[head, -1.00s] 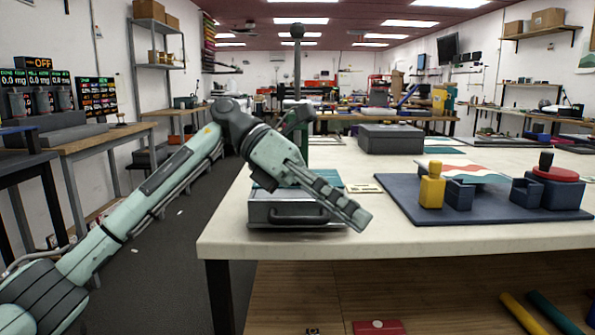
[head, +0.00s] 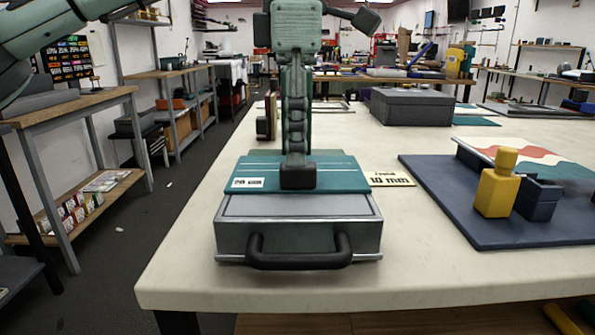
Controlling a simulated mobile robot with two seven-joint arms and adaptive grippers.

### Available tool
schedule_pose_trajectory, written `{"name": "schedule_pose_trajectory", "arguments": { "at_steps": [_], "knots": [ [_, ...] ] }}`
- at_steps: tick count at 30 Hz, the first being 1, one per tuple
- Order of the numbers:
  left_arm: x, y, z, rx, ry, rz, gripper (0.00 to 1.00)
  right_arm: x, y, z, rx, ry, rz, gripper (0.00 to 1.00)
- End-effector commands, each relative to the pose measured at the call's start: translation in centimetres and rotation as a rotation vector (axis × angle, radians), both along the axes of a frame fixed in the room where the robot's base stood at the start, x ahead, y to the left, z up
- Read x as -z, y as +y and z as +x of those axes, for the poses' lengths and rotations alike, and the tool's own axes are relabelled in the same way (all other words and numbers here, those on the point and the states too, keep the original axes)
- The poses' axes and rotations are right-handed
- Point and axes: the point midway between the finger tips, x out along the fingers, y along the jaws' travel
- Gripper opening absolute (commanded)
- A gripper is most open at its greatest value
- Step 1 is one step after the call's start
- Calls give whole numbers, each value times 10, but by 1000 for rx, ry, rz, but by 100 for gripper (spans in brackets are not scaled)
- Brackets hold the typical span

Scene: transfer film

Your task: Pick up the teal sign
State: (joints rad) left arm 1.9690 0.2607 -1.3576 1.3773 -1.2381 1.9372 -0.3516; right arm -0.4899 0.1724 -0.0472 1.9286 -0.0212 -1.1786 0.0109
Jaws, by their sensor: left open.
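The teal sign (head: 235,175) is a flat teal board with a small white label near its front left. It lies on top of a grey metal case (head: 300,208) with a black front handle (head: 300,255), near the table's front edge. My left gripper (head: 298,178) points straight down over the middle of the sign, with its dark fingertip at or just above the board. I see it edge-on, so the gap between its fingers is hidden, and I cannot tell whether it touches the sign. My right gripper is out of view.
A pale yellow "10 mm" card (head: 390,179) lies right of the sign. A dark blue mat (head: 480,228) with a yellow block figure (head: 497,185) and navy blocks is further right. A dark grey box (head: 420,106) stands behind. The table's front left is clear.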

Motion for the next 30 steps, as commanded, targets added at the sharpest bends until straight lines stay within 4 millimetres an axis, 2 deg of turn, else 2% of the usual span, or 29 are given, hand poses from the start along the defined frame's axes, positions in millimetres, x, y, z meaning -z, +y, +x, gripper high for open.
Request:
{"name": "schedule_pose_trajectory", "arguments": {
  "at_steps": [7,17,27,29,30],
  "knots": [
    [36,-1,2,-1,1,1,50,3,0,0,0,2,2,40],
    [44,-2,2,-1,1,-2,50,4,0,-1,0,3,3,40],
    [43,-2,2,-1,1,-1,8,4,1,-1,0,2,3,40],
    [43,-2,2,-1,1,-1,0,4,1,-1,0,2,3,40],
    [44,-2,2,-1,1,-1,0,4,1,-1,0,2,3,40]
  ]
}}
